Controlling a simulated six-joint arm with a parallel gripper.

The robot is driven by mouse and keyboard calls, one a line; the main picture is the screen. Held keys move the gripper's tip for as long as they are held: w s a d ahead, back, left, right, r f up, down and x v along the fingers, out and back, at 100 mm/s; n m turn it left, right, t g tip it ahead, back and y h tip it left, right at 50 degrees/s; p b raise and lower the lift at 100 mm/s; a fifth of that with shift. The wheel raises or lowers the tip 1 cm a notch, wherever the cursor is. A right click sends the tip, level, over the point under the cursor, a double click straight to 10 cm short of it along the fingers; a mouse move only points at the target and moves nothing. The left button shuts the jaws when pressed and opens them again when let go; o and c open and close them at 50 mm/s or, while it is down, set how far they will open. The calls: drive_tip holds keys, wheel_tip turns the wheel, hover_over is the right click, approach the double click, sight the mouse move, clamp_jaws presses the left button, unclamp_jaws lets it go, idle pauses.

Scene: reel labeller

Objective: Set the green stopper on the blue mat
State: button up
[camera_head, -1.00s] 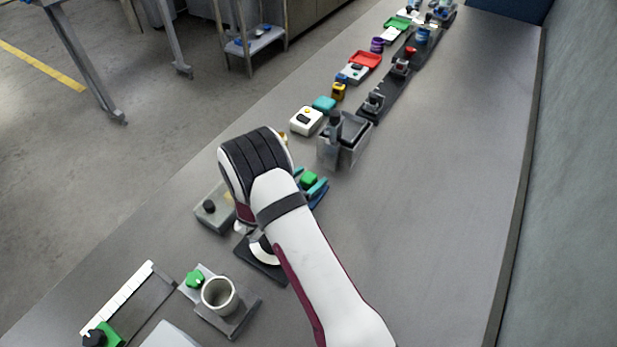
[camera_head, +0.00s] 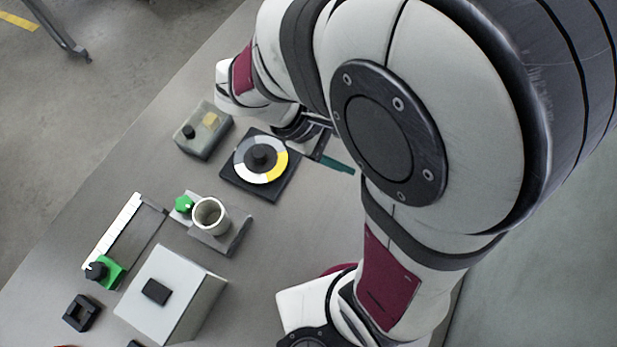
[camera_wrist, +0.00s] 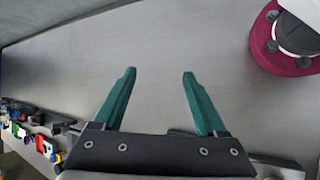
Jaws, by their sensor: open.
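My gripper (camera_wrist: 159,73) is open in the wrist view, with two teal fingers apart and nothing between them. In the head view a teal finger (camera_head: 336,163) shows past my arm, right of the disc device; the rest is hidden. A small green knob-like piece (camera_head: 185,203) sits on a pale plate beside a grey cup. A green block (camera_head: 109,271) with a black knob is at the lower end of a white slider strip. I cannot tell whether either is the green stopper. I cannot make out the blue mat in either current view.
A black base with a yellow, white and grey disc (camera_head: 261,158), a grey box (camera_head: 204,130), the cup (camera_head: 210,215) and a white box (camera_head: 171,293) stand on the bench. A black square holder (camera_head: 82,313) is at lower left. Small coloured items (camera_wrist: 42,145) line the wrist view's left edge.

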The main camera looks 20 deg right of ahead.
drive_tip(key=s+a+r+m+t+y, duration=0.1)
drive_tip(key=s+a+r+m+y, duration=0.2)
drive_tip(key=s+a+m+y, duration=0.6)
drive_tip(key=s+a+m, duration=0.1)
drive_tip(key=m, duration=0.2)
drive_tip(key=shift+s+m+y, duration=0.25)
drive_tip(key=shift+m+y, duration=0.15)
